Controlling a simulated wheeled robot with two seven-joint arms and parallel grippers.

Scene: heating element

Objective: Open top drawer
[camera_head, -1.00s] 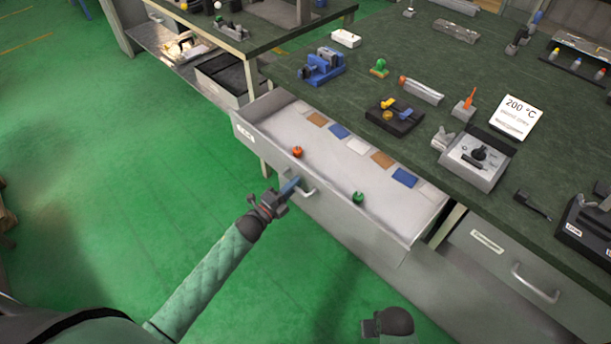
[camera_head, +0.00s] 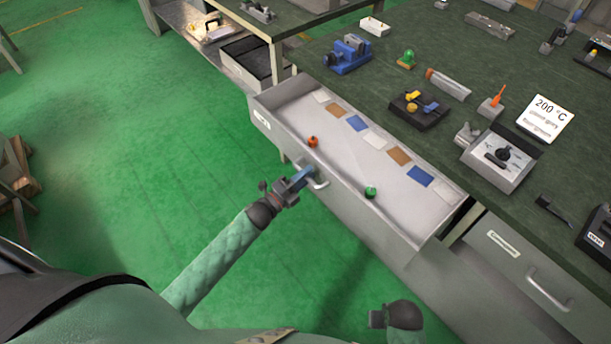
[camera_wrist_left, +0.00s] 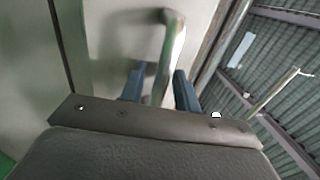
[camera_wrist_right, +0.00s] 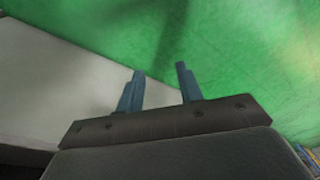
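The top drawer (camera_head: 290,150) is a grey, shallow drawer pulled well out from under the green bench. Its inside shows, with several coloured flat pieces, an orange-red ball and a green ball. Its bar handle (camera_head: 318,183) is on the front face, and it also shows in the left wrist view (camera_wrist_left: 174,42). My left gripper (camera_head: 302,177) is at the handle. In the left wrist view its blue fingers (camera_wrist_left: 158,88) stand apart on either side of the handle bar, with a gap visible. My right gripper (camera_wrist_right: 160,70) is open and empty, over green floor and a pale surface.
The bench top (camera_head: 400,60) holds a blue vise (camera_head: 348,54), a control box (camera_head: 502,158) and a 200 °C sign (camera_head: 545,118). Another closed drawer (camera_head: 520,262) is at the right. Green floor (camera_head: 150,150) is clear left of the drawer.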

